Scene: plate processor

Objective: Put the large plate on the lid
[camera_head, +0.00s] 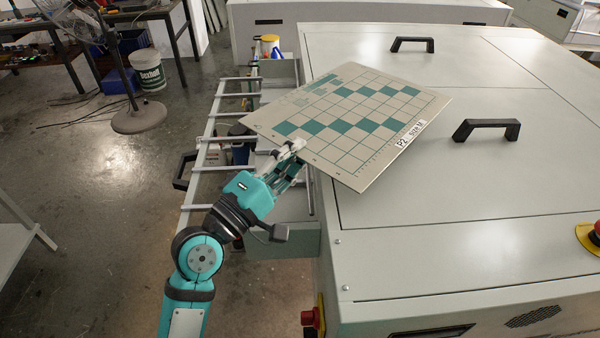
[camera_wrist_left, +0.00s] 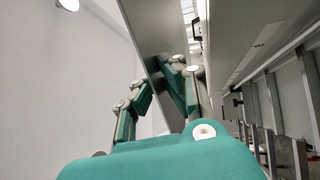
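The large plate (camera_head: 352,120) is a pale sheet with a green checkered grid and a "P2 size M" label. It extends over the machine's lid (camera_head: 420,185), and its left part juts past the machine edge over the open drawer. I cannot tell whether its right part touches the lid. My left gripper (camera_head: 294,152) is shut on the plate's near-left edge. In the left wrist view, the fingers (camera_wrist_left: 160,98) lie on both sides of the plate (camera_wrist_left: 150,28), which shows there as a narrow strip. My right gripper is not in view.
Black handles (camera_head: 486,129) (camera_head: 412,44) rise from the lids, one right of the plate and one behind it. A drawer frame with metal rails (camera_head: 205,140) extends left of the machine. Red emergency buttons (camera_head: 312,317) sit at the front. The front right of the lid is clear.

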